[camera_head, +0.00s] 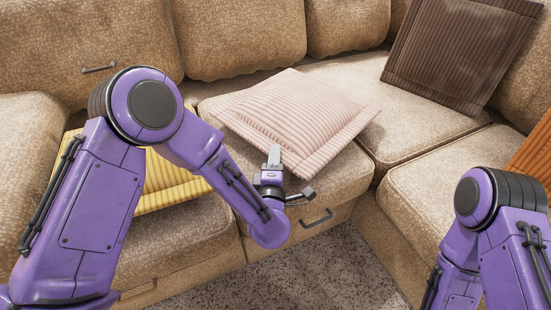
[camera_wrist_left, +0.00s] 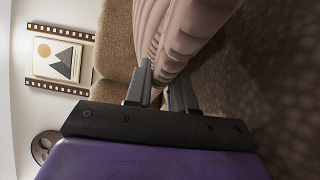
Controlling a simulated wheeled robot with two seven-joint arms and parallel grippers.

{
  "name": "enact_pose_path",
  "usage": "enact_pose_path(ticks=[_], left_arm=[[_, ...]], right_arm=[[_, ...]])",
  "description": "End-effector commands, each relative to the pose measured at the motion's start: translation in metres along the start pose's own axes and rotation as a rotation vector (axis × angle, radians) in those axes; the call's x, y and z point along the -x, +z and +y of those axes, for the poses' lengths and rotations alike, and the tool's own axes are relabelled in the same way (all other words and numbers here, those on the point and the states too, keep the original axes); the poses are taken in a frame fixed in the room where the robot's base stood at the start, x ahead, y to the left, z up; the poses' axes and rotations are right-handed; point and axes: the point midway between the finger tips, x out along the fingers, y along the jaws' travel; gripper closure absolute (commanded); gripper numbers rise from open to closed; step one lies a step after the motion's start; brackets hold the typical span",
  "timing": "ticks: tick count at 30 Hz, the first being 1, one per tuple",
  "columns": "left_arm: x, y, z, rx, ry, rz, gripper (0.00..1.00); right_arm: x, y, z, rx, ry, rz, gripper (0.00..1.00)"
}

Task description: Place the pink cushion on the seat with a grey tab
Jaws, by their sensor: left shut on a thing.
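The pink ribbed cushion (camera_head: 290,115) lies over the middle seat (camera_head: 340,176) of the beige sofa, roughly flat, its near corner at the seat's front edge. I cannot tell whether it rests fully on the seat. A grey tab (camera_head: 318,219) is on the front panel below this seat. My left gripper (camera_head: 282,168) is shut on the cushion's near edge. In the left wrist view, the cushion (camera_wrist_left: 180,35) runs up from between the two fingers (camera_wrist_left: 162,92). My right arm shows at the lower right, but its gripper is out of view.
A yellow cushion (camera_head: 165,182) lies on the left seat, partly behind my left arm. A dark brown cushion (camera_head: 462,50) leans at the back right, and an orange cushion (camera_head: 535,155) is at the right edge. Another grey handle (camera_head: 98,69) is on the left backrest. Speckled carpet (camera_head: 325,265) lies in front.

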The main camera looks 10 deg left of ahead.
Motion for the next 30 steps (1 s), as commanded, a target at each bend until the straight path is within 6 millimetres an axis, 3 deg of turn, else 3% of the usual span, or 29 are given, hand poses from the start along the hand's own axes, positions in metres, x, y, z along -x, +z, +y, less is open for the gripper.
enact_pose_path(ticks=[2, 3, 5, 16, 27, 30], left_arm=[[0.0, 0.0, -0.003, 0.002, 0.003, 0.0, 1.0], [0.0, 0.0, -0.003, 0.0, 0.0, 0.0, 0.67], [0.0, 0.0, -0.002, 0.0, 0.0, 0.0, 0.51], [0.006, 0.001, 0.002, -0.002, -0.002, -0.003, 0.51], [0.095, 0.002, 0.003, -0.004, -0.002, -0.007, 0.51], [0.11, 0.001, 0.002, -0.003, -0.002, -0.004, 0.51]], right_arm=[[-0.003, 0.001, 0.0, 0.0, 0.0, 0.0, 1.0], [-0.002, 0.001, 0.0, 0.0, 0.0, 0.0, 1.0], [-0.001, 0.001, 0.0, 0.0, 0.0, 0.0, 1.0], [0.003, -0.001, 0.0, 0.0, 0.0, 0.0, 1.0], [0.021, -0.011, 0.002, 0.002, 0.0, 0.004, 1.0], [0.023, -0.012, 0.002, 0.002, 0.0, 0.005, 1.0]])
